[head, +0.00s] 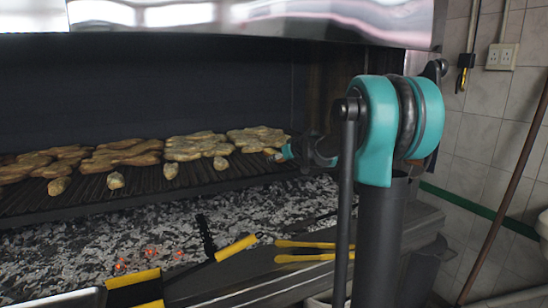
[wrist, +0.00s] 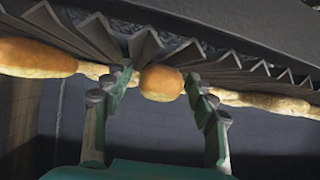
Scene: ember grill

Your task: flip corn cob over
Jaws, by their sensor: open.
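Several small yellow-brown corn cobs lie in a row along the front of the grill grate; one cob (head: 221,163) lies to the left of my gripper (head: 287,153) in the head view. My gripper is at the right end of the grate, by another cob that is mostly hidden there. In the wrist view, my gripper (wrist: 161,77) is open, with a finger on each side of an orange-brown corn cob (wrist: 161,84). The cob rests against the grate bars, and I cannot tell whether the fingers touch it. A second orange-brown piece (wrist: 35,57) shows at the left.
Flat browned pieces of meat (head: 195,146) lie behind the cobs on the slatted grate (head: 150,200). Grey embers (head: 150,235) lie below. Yellow-handled tools (head: 237,247) rest at the front ledge. A metal hood (head: 260,18) hangs above.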

